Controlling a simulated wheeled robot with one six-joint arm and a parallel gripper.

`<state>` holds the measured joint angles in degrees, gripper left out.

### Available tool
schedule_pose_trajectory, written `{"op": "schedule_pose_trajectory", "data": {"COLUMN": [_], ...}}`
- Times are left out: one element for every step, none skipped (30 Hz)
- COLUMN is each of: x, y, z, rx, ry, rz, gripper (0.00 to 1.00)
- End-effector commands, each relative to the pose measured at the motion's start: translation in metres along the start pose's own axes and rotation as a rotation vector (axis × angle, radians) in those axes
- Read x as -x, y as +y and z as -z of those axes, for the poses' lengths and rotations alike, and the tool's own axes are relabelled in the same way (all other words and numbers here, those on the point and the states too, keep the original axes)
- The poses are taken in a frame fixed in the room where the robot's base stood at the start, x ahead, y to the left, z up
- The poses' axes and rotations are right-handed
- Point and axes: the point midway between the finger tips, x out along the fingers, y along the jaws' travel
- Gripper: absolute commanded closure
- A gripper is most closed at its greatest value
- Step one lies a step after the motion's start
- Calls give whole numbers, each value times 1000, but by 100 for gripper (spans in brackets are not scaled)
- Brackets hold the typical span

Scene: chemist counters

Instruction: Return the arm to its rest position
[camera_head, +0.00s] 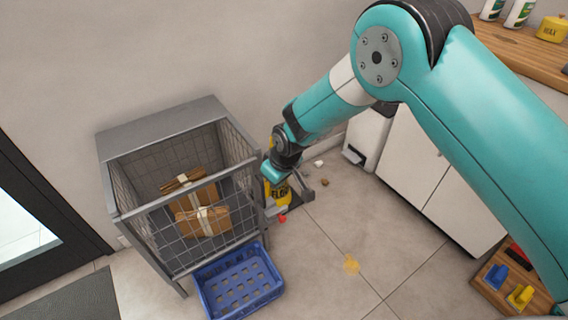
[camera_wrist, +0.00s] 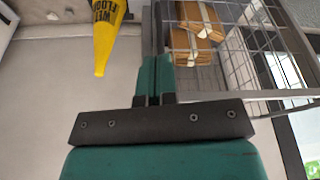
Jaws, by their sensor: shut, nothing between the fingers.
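My arm stretches from the right side of the head view down to the left. My gripper (camera_head: 270,172) is at its end, beside the right side of the grey wire cage (camera_head: 188,113). In the wrist view the two teal fingers of my gripper (camera_wrist: 155,62) are together, with nothing between them. A yellow wet-floor sign (camera_head: 279,193) stands just beyond and below my gripper, partly hidden by it. The sign also shows at the top left of the wrist view (camera_wrist: 105,35).
Brown paper parcels (camera_head: 203,221) lie in the cage. A blue crate (camera_head: 239,312) stands on the floor in front of it. White cabinets (camera_head: 415,172) and a wooden counter (camera_head: 515,52) are at the right. A low wooden box (camera_head: 494,285) is at lower right. The middle floor is mostly clear.

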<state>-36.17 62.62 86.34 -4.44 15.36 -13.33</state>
Motion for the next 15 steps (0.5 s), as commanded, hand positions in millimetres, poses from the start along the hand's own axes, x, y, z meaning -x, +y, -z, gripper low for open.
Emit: {"op": "schedule_pose_trajectory", "data": {"x": [14,21,28,34,38,43,47,49,52,54,56,57,57,58,58], "y": [4,5,6,6,6,6,6,6,5,5,5,4,4,4,4], "z": [-2,-2,-4,-4,-4,-4,-4,-4,-5,-5,-5,-5,-5,-5,-5], "rx": [-8,-10,-11,-11,-11,-11,-11,-11,-11,-10,-10,-10,-10,-9,-9], "ry": [-1,0,-2,-1,-2,-2,-2,-3,-4,-4,-4,-4,-5,-5,-5], "rz": [-3,-4,-4,-4,-4,-4,-4,-3,-3,-3,-3,-3,-2,-2,-2], "gripper": [100,100,100,100,100,100,100,100,100,100,100,100,100,100,100]}}
